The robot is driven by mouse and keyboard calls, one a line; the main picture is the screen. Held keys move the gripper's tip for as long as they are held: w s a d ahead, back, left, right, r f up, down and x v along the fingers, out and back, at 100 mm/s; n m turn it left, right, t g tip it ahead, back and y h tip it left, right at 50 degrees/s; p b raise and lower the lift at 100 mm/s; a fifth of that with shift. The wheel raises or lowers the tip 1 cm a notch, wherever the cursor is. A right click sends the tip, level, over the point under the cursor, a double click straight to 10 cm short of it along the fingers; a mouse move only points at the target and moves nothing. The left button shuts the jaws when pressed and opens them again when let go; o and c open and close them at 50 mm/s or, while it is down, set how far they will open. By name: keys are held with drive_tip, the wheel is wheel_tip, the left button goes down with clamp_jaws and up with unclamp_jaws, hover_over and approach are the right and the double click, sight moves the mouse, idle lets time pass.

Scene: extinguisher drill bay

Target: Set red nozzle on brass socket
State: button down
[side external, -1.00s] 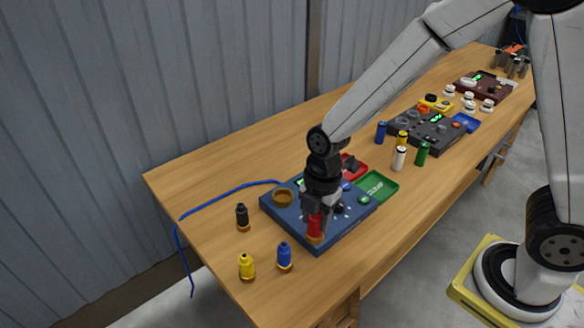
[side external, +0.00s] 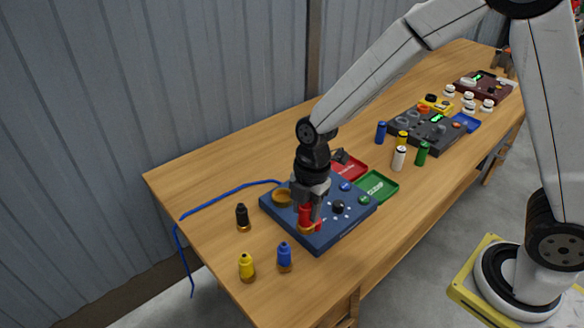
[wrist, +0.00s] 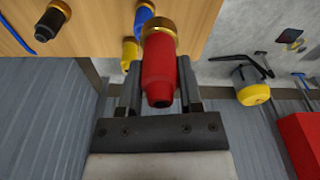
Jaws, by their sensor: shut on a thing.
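The red nozzle (side external: 305,216), with a brass-coloured collar at its lower end, is held between the jaws of my gripper (side external: 309,207). In the wrist view the nozzle (wrist: 158,70) sits between both fingers of my gripper (wrist: 158,92). In the side view it hangs over the front part of the blue panel box (side external: 335,228); whether it touches the box I cannot tell. The brass socket (side external: 283,197) is a round ring on the box's left corner, to the left of and behind the nozzle. The nozzle is apart from the socket in the picture.
Black (side external: 242,217), yellow (side external: 247,267) and blue (side external: 284,257) nozzles stand left of the box. A blue cable (side external: 225,196) runs off the table edge. Red (side external: 349,165) and green (side external: 377,186) trays sit behind and right. Another panel (side external: 428,130) stands farther back.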

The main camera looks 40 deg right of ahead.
drive_tip(key=w+d, duration=0.3)
drive_tip(key=w, duration=0.5)
drive_tip(key=w+d+f, duration=0.1)
drive_tip(key=w+d, duration=0.3)
drive_tip(key=w, duration=0.4)
drive_tip(key=shift+w+d+f, duration=0.2)
drive_tip(key=shift+w+f, duration=0.05)
drive_tip(key=shift+f, duration=0.05)
drive_tip(key=shift+f, duration=0.1)
drive_tip(key=shift+f, duration=2.8)
drive_tip(key=shift+f, duration=0.6)
drive_tip(key=c, duration=0.5)
unclamp_jaws()
drive_tip(key=shift+c, duration=0.2)
